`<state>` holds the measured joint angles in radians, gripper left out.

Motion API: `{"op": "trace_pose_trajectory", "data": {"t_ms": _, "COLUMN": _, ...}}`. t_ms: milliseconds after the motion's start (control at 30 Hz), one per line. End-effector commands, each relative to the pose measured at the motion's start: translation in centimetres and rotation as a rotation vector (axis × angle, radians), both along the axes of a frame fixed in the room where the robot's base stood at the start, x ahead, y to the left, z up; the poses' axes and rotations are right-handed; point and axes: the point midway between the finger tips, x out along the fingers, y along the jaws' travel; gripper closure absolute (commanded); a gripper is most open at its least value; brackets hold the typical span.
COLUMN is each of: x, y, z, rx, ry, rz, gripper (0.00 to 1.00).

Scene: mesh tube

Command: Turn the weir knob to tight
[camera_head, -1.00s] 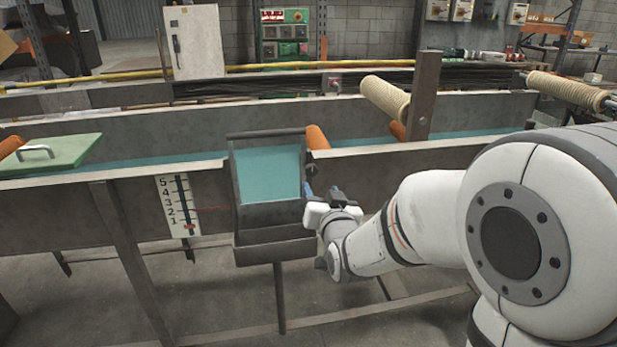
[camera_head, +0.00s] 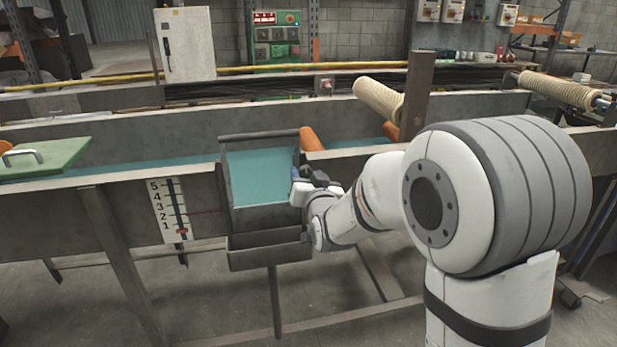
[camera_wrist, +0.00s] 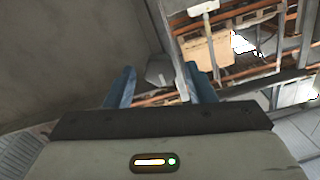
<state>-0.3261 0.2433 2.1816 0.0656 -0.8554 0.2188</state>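The weir (camera_head: 270,219) is a dark metal box at the trough's front wall, with teal water inside. A small grey block-like knob (camera_wrist: 159,71) shows in the wrist view, between and beyond my blue fingertips. My gripper (camera_wrist: 160,70) is open, with a finger on each side of the knob in the picture. I cannot tell if either finger touches it. In the head view my gripper (camera_head: 296,178) is at the right side of the weir; the knob is hidden there.
A scale plate (camera_head: 169,211) numbered 1 to 5 with a red pointer is left of the weir. A green lid (camera_head: 45,160) lies on the trough at left. Orange rollers (camera_head: 312,140) and a cream roller (camera_head: 380,99) stand behind my arm. A post (camera_head: 417,95) rises behind it.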

Motion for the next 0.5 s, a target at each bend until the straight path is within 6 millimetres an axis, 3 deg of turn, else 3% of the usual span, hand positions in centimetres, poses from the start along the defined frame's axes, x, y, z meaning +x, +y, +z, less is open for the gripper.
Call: {"op": "trace_pose_trajectory", "data": {"t_ms": 500, "x": -0.04, "y": 0.03, "z": 0.0, "rx": 0.0, "ry": 0.0, "rz": 0.0, "gripper": 0.93}}
